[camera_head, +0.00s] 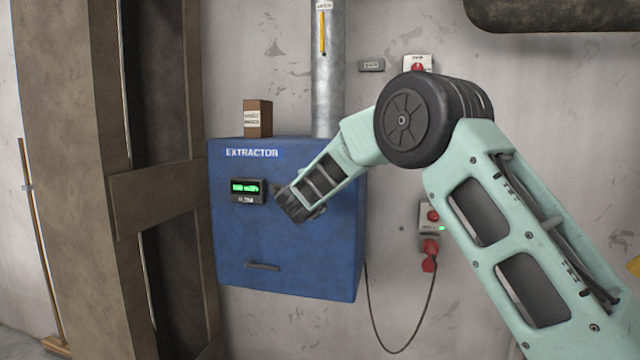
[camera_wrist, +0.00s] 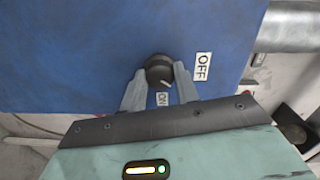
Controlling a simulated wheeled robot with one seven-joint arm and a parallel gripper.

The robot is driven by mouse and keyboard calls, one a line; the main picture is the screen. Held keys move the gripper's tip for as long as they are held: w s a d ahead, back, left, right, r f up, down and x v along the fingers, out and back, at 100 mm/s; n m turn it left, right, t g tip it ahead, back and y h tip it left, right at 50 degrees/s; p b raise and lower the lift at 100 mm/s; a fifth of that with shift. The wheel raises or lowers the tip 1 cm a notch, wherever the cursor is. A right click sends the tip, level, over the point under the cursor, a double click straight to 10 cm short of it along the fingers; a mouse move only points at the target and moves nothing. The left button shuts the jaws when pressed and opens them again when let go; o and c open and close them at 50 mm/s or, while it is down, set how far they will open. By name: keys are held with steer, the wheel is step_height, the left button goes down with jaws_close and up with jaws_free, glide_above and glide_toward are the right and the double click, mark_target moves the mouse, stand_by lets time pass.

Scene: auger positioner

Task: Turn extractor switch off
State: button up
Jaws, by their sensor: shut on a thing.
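The blue extractor box (camera_head: 290,235) hangs on the wall and carries the label EXTRACTOR and a lit green display (camera_head: 247,188). In the wrist view, its black rotary knob (camera_wrist: 159,70) sits on the blue face between my gripper's fingertips (camera_wrist: 158,78). My gripper is shut on the knob. A light mark on the knob points down and right, toward a side between the ON label (camera_wrist: 163,98) and the OFF label (camera_wrist: 202,66), closer to ON. In the head view, my gripper (camera_head: 290,205) is at the box's front, right of the display, and hides the knob.
A metal pipe (camera_head: 327,75) rises from the box's top, beside a small brown box (camera_head: 257,118). A socket with a red plug (camera_head: 430,250) and a hanging cable is at the right. A brown column (camera_head: 75,150) stands at the left. A handle (camera_head: 262,266) is low on the box.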

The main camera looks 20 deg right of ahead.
steer(key=shift+a+f+n+p, duration=0.1)
steer(key=shift+n+p, duration=0.75)
steer(key=shift+n, duration=0.85)
steer(key=shift+f+n+p, duration=0.1)
steer(key=shift+n+p, duration=0.75)
steer(key=shift+n, duration=0.85)
steer(key=o, duration=1)
steer(key=shift+c, duration=0.2)
steer(key=shift+r, duration=0.1)
steer(key=b+v, duration=0.6)
steer(key=v, duration=1.1)
steer(key=shift+a, duration=0.25)
